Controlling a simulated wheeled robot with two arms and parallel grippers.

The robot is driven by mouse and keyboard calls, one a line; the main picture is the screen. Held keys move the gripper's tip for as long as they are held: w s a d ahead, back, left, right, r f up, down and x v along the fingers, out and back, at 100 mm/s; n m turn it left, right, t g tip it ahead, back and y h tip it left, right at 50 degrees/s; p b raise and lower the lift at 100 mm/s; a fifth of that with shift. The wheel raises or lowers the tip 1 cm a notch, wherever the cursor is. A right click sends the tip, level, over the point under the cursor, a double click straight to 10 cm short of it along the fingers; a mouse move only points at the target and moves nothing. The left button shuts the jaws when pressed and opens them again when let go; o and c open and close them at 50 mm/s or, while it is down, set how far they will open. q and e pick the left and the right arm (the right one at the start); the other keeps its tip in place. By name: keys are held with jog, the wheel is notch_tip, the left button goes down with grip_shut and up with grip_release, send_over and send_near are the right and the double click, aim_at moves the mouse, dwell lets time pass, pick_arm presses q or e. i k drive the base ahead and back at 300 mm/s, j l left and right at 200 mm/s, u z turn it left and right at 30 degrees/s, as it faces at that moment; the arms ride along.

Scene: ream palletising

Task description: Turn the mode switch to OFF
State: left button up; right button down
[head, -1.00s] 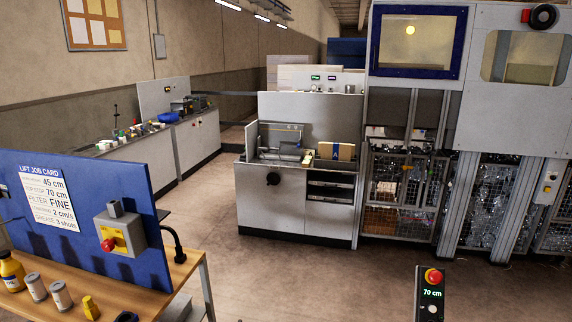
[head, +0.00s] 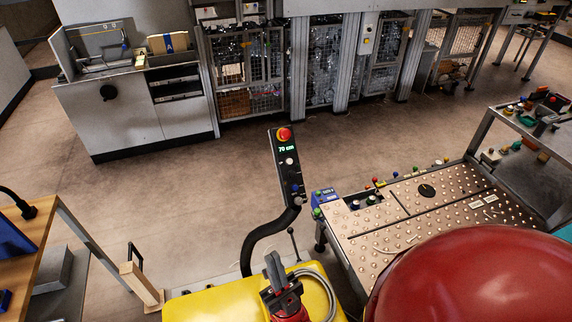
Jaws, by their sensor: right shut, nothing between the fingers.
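A dark control post (head: 287,165) stands in the middle of the head view. It carries a red stop button (head: 284,134), a green display (head: 287,148) reading 70 cm, a pale round knob (head: 290,161) and smaller controls below. No label marks any of these as the mode switch, and the OFF mark is too small to read. My right gripper (head: 272,264) is at the bottom centre, below the post and apart from it. Its dark fingers are shut with nothing between them. My left gripper is out of view.
A yellow surface (head: 215,302) lies below my right gripper. A ball-studded table (head: 455,212) with coloured buttons and a black round knob (head: 427,190) stands right of the post. A wooden bench (head: 22,238) is at left. Open floor (head: 190,195) lies behind the post.

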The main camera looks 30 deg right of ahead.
aim_at(299, 201)
jog(key=k+l+z, duration=0.2)
jog(key=z, duration=0.75)
